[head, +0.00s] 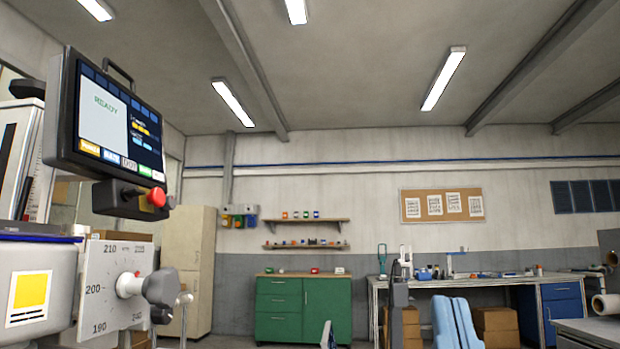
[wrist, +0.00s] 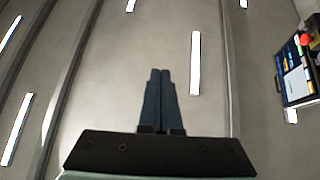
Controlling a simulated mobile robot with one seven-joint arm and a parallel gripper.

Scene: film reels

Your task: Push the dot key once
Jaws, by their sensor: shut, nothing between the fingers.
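The dot key (head: 129,163) is a pale key marked DOT in the row along the bottom of a dark-framed control screen (head: 112,122) at the upper left of the head view. An orange and a blue key lie to its left, a green and a pale one to its right. The screen shows READY. It also shows small and rotated at the right edge of the wrist view (wrist: 297,72), where I cannot read the keys. My gripper (wrist: 161,72) has its dark fingers together and empty, pointing toward the ceiling area, apart from the screen.
A red knob (head: 157,197) sits on a box below the screen. A dial plate (head: 108,288) with a grey handle (head: 160,287) stands beneath. A green cabinet (head: 303,308) and a workbench (head: 480,281) stand at the back. Space right of the screen looks open.

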